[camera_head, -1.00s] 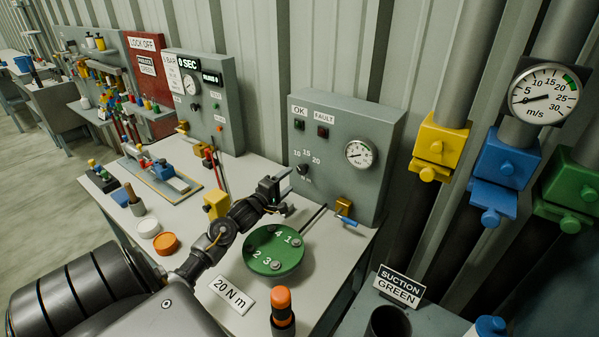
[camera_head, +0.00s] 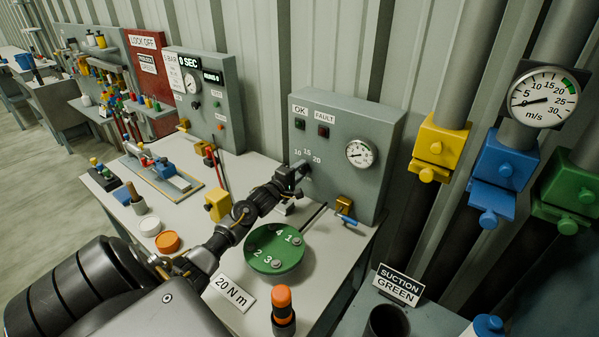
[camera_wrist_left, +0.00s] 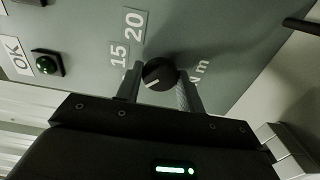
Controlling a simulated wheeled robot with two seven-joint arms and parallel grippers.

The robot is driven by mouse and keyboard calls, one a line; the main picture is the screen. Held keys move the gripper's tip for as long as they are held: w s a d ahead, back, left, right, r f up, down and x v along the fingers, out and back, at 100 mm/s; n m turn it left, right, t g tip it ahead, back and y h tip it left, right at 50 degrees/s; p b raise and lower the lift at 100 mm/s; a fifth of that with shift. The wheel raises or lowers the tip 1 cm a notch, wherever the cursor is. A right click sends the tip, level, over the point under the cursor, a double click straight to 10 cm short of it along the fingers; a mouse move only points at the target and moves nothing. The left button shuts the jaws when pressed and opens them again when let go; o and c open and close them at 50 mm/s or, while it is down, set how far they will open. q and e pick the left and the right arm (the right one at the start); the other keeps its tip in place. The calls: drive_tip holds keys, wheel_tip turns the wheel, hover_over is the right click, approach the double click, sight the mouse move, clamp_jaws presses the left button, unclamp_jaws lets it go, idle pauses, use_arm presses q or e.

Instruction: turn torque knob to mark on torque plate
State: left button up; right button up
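The torque knob (camera_wrist_left: 159,72) is a small round dark knob with a white pointer line on a grey panel. In the left wrist view its pointer aims to the lower left. The torque plate's white marks 15 (camera_wrist_left: 119,57) and 20 (camera_wrist_left: 133,27) show beside it; mark 10 shows in the head view (camera_head: 298,153). My left gripper (camera_wrist_left: 160,80) has one finger on each side of the knob, very near its edges. Whether the fingers press on it is unclear. In the head view my left gripper (camera_head: 294,172) covers the knob. My right gripper is not in view.
A card reading 20 N m (camera_head: 232,291) lies on the table. A green numbered disc (camera_head: 273,249) stands below my left arm, with an orange-topped tool (camera_head: 282,304) in front. The panel has an OK lamp (camera_head: 299,123), a fault lamp (camera_head: 323,132) and a gauge (camera_head: 360,153).

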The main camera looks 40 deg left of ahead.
use_arm(q)
drive_tip(key=c, duration=0.4)
drive_tip(key=m, duration=0.3)
drive_tip(key=shift+m+p, duration=0.35)
drive_tip(key=shift+m, duration=0.05)
drive_tip(key=m, duration=1)
drive_tip(key=shift+f+m, duration=0.1)
drive_tip(key=shift+m, duration=0.2)
drive_tip(key=shift+m+b, duration=0.5)
drive_tip(key=shift+m, duration=1.2)
